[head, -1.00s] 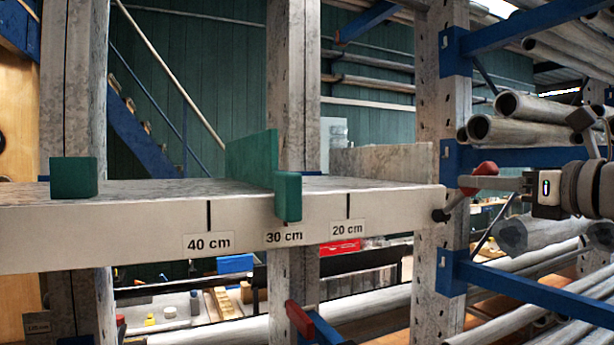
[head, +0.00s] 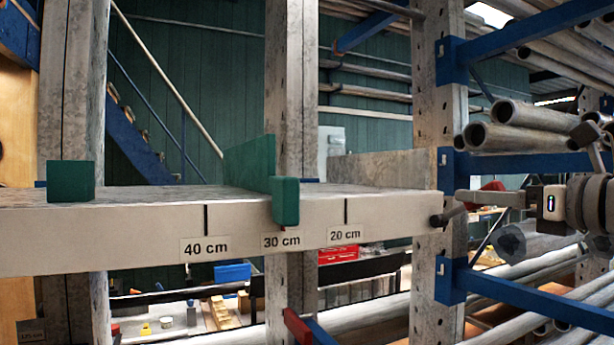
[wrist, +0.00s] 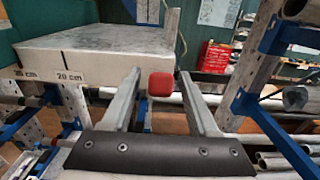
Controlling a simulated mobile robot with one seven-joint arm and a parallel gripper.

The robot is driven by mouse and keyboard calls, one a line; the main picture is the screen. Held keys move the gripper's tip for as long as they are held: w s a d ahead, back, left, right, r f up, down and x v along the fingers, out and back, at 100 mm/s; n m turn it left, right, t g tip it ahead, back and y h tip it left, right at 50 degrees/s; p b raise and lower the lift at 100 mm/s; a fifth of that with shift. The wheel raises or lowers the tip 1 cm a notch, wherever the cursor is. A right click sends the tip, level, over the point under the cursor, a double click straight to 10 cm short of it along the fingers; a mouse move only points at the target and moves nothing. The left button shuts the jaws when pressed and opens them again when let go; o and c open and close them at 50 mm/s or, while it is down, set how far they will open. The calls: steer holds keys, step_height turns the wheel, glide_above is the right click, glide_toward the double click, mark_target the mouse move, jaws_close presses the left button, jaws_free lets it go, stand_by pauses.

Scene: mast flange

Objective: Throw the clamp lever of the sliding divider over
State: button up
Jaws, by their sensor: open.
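The clamp lever's dark pivot and stem (head: 447,216) sit at the right end of the pale beam (head: 120,234), the stem sloping slightly up to the right. Its red knob (head: 492,186) shows partly behind my gripper (head: 462,195) in the head view. In the wrist view the red knob (wrist: 161,85) lies between the two spread fingers of my gripper (wrist: 160,74), with visible gaps on both sides. The green sliding divider (head: 286,202) stands on the beam near the 30 cm mark. The stem is hidden in the wrist view.
A green block (head: 71,181) stands at the beam's left end. A perforated upright (head: 425,120) and blue rack arms (head: 520,160) with pipes (head: 530,139) crowd the lever on the right. A red box (wrist: 214,57) is behind in the wrist view.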

steer(key=shift+r, duration=0.1)
steer(key=v, duration=0.8)
steer(key=shift+p, duration=0.45)
steer(key=shift+a+r, duration=0.1)
steer(key=shift+b+x, duration=0.45)
steer(key=shift+x, duration=3.5)
steer(key=shift+f, duration=0.3)
